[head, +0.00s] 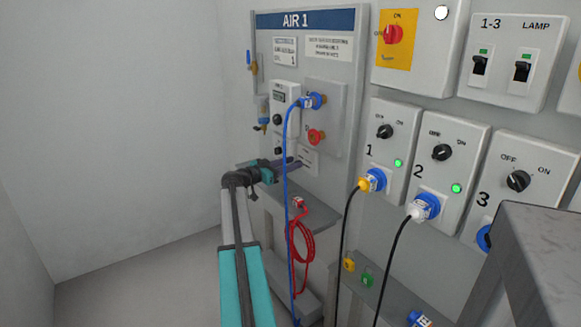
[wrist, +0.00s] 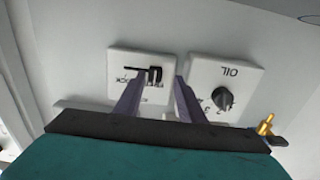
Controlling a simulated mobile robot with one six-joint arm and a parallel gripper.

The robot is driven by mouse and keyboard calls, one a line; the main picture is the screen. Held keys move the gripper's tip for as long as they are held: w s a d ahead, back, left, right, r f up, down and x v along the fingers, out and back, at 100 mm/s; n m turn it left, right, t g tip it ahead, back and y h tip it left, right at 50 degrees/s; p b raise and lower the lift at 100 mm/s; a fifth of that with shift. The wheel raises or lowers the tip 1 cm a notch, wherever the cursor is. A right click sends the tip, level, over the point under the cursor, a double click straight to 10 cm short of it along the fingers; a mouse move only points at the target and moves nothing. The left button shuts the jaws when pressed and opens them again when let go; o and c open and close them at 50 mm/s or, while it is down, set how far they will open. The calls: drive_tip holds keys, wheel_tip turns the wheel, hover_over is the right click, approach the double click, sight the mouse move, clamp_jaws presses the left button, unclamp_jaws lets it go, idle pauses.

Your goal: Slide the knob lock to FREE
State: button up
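The knob lock is a small dark slider tab (wrist: 154,74) on a white plate (wrist: 117,60) in the wrist view. The tab sits at the right end of a dark horizontal slot, and the lettering beside it is upside down and partly covered. My gripper (wrist: 160,84) is open, its two dark fingers apart. The left fingertip overlaps the plate's lower part; the right one is near the plate's right edge. The tab appears between the fingertips, with no visible contact. In the head view, my gripper (head: 293,163) is at the lower AIR 1 panel, and the slider cannot be made out.
Right of the lock plate is an OIL plate with a black knob (wrist: 223,98). A brass fitting (wrist: 266,125) is at lower right. In the head view, a blue hose (head: 287,200) hangs by my gripper, and a coiled red hose (head: 300,243) hangs below.

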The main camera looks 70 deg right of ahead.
drive_tip(key=shift+s, duration=0.1)
drive_tip(key=shift+a, duration=0.1)
drive_tip(key=v, duration=1.3)
drive_tip(key=shift+w+a, duration=0.25)
idle(0.3)
